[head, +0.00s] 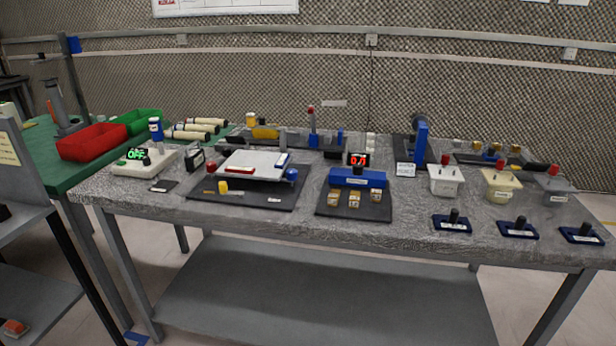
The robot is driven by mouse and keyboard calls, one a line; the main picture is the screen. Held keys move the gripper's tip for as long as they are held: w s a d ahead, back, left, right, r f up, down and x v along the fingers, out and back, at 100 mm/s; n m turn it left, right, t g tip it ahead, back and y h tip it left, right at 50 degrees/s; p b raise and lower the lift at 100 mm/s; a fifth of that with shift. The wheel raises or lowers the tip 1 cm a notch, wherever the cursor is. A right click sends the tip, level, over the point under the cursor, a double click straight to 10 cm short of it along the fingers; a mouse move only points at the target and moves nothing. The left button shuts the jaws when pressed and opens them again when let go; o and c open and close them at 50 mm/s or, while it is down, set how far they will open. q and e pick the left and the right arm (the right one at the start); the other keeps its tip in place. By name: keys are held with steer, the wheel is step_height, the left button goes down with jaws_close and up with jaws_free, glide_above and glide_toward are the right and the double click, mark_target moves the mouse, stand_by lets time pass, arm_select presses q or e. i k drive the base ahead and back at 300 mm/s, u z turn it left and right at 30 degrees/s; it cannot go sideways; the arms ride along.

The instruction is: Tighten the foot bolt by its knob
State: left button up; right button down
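I cannot tell for sure which part is the foot bolt, since labels are too small to read. A white plate device (255,164) stands on a dark mat (252,200) left of the table's middle. It has a red part (224,158) at its left end and a blue knob (291,174) at its right front corner. A small yellow knob-like piece (223,186) is at the mat's front left. Three dark knobs stand upright on blue-edged plates along the front right: a left one (454,215), a middle one (520,222) and a right one (586,228). Neither gripper is in view.
The grey table (150,196) is crowded. A blue block device (358,178) with a red display stands mid-table. Three tubs, one white (445,182), stand behind the knob plates. A blue upright fixture (421,138) is at the back. Red (92,143) and green (140,121) bins are left.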

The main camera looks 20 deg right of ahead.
mark_target(357, 167)
steer(key=k, duration=0.5)
steer(key=z, duration=2.1)
steer(key=i, duration=1.4)
steer(key=u, duration=0.35)
